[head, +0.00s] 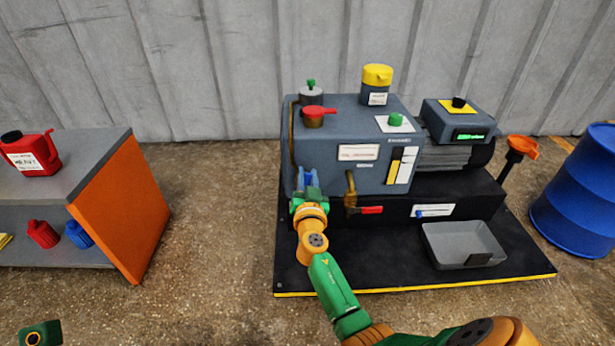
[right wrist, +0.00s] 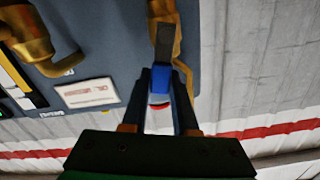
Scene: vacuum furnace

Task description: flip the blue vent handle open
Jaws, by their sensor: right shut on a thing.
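The blue vent handle (right wrist: 184,74) is between the fingertips of my right gripper (right wrist: 171,78) in the right wrist view. It sits by a brass pipe (right wrist: 178,40) at the edge of the grey machine housing. In the head view my right gripper (head: 307,188) is at the front left of the grey machine (head: 340,135), shut on the handle, whose blue shows only partly there. The fingers hide much of the handle, so its exact angle is hard to tell. A green part of my left gripper (head: 40,334) shows at the bottom left; its fingers are not clear.
A grey tray (head: 465,232) lies on the black base. An orange-sided shelf (head: 125,205) stands left, a blue drum (head: 580,195) right. The floor between shelf and machine is clear.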

